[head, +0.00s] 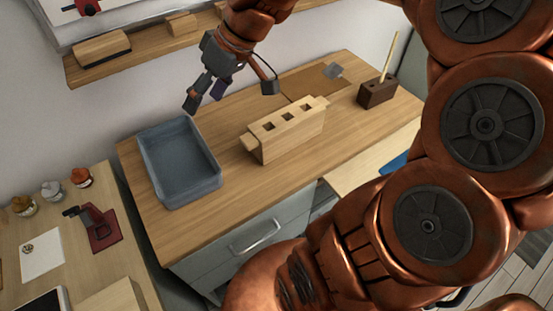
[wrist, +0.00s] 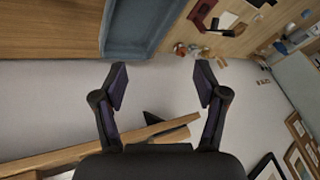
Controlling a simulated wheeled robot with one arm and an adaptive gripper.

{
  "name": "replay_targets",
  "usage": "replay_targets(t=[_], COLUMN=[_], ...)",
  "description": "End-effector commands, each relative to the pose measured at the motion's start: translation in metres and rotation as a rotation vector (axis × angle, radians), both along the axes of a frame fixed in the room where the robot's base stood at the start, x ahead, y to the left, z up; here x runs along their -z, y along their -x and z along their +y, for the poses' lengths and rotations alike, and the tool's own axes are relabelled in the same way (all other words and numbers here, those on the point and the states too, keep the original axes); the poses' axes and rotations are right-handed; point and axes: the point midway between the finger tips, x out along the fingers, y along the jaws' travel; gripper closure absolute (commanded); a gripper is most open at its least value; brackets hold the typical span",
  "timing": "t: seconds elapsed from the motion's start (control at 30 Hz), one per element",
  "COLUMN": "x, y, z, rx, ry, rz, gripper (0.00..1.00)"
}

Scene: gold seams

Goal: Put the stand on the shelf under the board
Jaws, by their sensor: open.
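The stand appears to be the light wooden block (head: 287,131) with square holes in its top and a tab at each end. It stands upright on the wooden counter, right of the grey-blue tray. The wooden shelf (head: 150,62) runs along the wall under the white board (head: 130,15) at upper left. Its edge also shows in the wrist view (wrist: 85,152). My gripper (head: 230,97) is open and empty above the back of the counter, apart from the block. In the wrist view my open fingers (wrist: 160,85) have only wall between them.
The shelf holds a wooden block with a dark face (head: 102,49) and smaller wooden pieces (head: 182,23). On the counter are the tray (head: 180,162) and a dark brown block with a pale stick (head: 377,93). A lower desk (head: 75,265) holds jars and a red item.

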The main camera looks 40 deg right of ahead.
Motion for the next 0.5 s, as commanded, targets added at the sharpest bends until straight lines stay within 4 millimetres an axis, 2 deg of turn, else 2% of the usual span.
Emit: replay_targets(t=[0.03,0.1,0.2,0.3,0.4,0.5], x=[0.015,0.033,0.06,0.082,0.099,0.109], y=[0.023,0.054,0.1,0.142,0.176,0.198], z=[0.014,0.024,0.029,0.023,0.013,0.003], rx=[0.0,0.028,0.088,0.165,0.242,0.303], ry=[0.041,0.1,0.193,0.287,0.366,0.42], rz=[0.067,0.156,0.276,0.375,0.442,0.488], gripper=[0.28,0.28,0.28,0.28,0.28,0.28])
